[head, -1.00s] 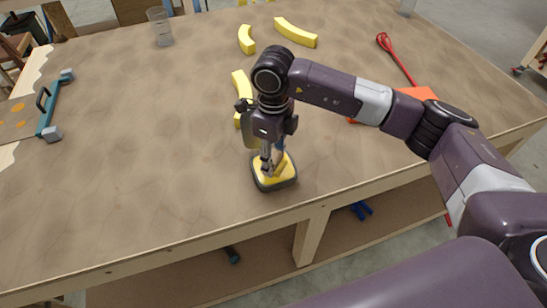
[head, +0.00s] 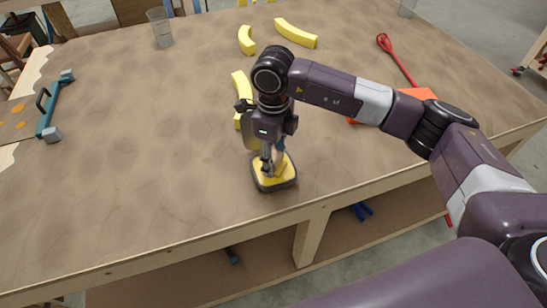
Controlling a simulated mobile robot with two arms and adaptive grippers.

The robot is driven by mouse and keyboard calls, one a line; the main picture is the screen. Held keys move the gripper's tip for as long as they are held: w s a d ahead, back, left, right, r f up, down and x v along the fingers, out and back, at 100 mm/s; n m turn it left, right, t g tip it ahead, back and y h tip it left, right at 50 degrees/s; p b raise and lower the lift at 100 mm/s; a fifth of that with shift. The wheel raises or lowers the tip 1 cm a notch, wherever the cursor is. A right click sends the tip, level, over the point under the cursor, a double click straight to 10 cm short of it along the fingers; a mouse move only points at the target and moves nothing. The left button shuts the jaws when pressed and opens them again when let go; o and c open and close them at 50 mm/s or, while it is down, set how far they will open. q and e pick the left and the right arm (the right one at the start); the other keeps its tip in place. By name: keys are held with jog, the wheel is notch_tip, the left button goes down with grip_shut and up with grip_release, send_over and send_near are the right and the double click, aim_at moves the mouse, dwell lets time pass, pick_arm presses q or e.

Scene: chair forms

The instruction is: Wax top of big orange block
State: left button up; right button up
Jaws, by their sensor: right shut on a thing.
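My right gripper (head: 270,160) points down near the table's front edge. It is shut on a yellow pad tool with a dark rim (head: 287,182), which rests on the table top. The fingers hide part of the tool's top. An orange block (head: 417,93) lies to the right, partly hidden behind my right arm. My left gripper does not show.
The brown table (head: 150,190) holds several yellow curved pieces (head: 296,32), a red-handled tool (head: 397,58), a clear cup (head: 160,27) and a teal clamp (head: 47,108). Blue items (head: 360,211) lie on the lower shelf.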

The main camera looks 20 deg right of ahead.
aim_at(278, 160)
jog(key=shift+r+p, duration=1.35)
jog(key=shift+r, duration=2.05)
jog(key=n, duration=0.1)
jog(key=s+n, duration=0.1)
jog(key=n, duration=0.1)
jog(key=shift+s+d+r+n+b, duration=0.1)
jog(key=shift+s+d+n+b, duration=0.1)
jog(key=shift+d+n+b, duration=0.1)
jog(key=s+d+n+b, duration=0.1)
jog(key=s+n, duration=0.5)
jog(key=n, duration=0.5)
jog(key=s+d+r+n+b, duration=0.1)
jog(key=s+n, duration=0.5)
jog(key=n, duration=0.6)
jog(key=shift+s+d, duration=0.2)
jog(key=shift+d, duration=0.5)
jog(key=shift+a, duration=0.1)
